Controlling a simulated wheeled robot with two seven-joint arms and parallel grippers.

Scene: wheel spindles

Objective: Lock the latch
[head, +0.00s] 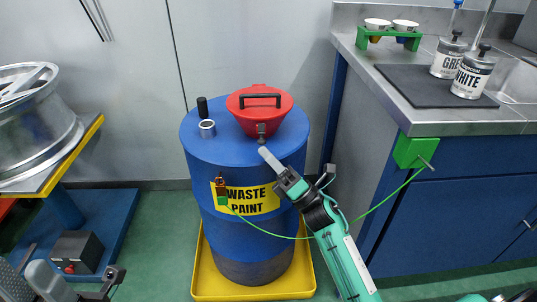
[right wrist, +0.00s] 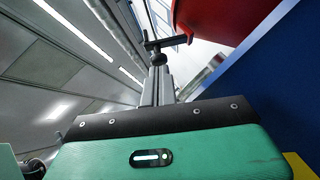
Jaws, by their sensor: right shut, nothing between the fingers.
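The red funnel (head: 281,115) with a domed lid and a black handle sits on top of a blue waste-paint drum (head: 213,163). Its small grey latch (head: 262,129) hangs at the front of the lid rim. My right gripper (head: 264,152) is shut and empty, its fingertips just below the latch. In the right wrist view, the shut fingers (right wrist: 158,75) point up at a dark T-shaped part by the red funnel (right wrist: 210,18); whether they touch it I cannot tell. My left gripper (head: 38,270) shows partly at the lower left corner, its jaw state unclear.
The drum stands in a yellow tray (head: 255,290). A green cable (head: 385,200) runs from a green box (head: 410,150) on the cabinet to a clamp (head: 221,187) on the drum, passing behind my right arm. A wheel (head: 45,135) is at the left.

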